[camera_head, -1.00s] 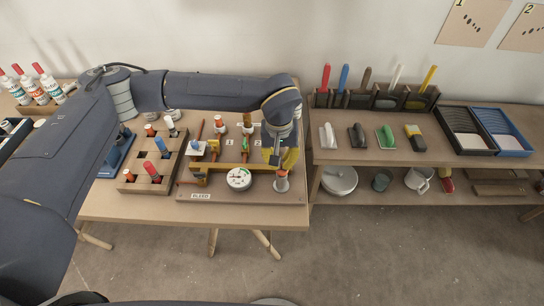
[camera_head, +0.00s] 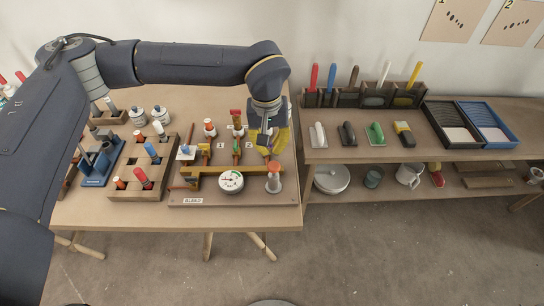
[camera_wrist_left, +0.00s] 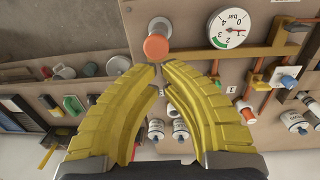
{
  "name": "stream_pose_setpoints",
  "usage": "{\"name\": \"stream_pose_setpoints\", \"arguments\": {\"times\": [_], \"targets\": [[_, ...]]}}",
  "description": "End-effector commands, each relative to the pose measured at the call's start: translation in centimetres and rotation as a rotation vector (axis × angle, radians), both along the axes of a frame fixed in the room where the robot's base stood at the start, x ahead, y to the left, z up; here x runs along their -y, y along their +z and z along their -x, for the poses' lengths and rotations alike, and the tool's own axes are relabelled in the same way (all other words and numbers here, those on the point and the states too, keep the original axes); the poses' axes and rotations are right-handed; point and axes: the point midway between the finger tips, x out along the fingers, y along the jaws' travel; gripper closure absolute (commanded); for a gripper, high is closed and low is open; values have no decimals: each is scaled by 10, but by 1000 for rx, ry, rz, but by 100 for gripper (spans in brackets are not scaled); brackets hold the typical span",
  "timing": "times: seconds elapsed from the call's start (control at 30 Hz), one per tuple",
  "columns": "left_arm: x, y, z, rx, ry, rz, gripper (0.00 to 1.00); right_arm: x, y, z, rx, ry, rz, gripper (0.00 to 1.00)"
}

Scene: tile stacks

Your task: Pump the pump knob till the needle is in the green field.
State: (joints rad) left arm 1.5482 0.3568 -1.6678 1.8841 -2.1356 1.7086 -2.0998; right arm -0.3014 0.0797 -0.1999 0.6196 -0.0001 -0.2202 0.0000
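The orange pump knob (camera_head: 274,166) stands raised on its grey cylinder at the panel's right front; it also shows in the left wrist view (camera_wrist_left: 156,47). My left gripper (camera_head: 268,150) hovers behind and above the knob, apart from it. Its yellow fingers (camera_wrist_left: 158,72) curve together with tips almost meeting and nothing between them. The white gauge (camera_head: 231,182) sits left of the knob. In the left wrist view the gauge's (camera_wrist_left: 229,28) red needle points right, away from the green field at its lower left. My right gripper is out of view.
The panel carries yellow pipes, a green-handled valve (camera_head: 236,148) and a BLEED label (camera_head: 193,201). A wooden block with bottles (camera_head: 148,170) stands left of it. A shelf with trowels and trays (camera_head: 463,130) is to the right.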

Motion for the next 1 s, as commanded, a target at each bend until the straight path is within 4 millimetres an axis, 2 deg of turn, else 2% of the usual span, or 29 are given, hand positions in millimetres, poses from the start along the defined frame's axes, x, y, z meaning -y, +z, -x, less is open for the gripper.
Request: {"name": "stream_pose_setpoints", "arguments": {"times": [0.03,0.2,0.4,0.6,1.0], "targets": [[-1,11,-1,4,0,0,100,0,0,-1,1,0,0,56],[-2,37,-1,4,-1,0,100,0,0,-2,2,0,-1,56],[-3,56,-1,1,-1,0,100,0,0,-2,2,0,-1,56],[-4,64,-1,1,0,0,100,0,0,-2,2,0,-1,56],[-4,64,-1,0,0,0,100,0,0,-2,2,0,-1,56]]}}
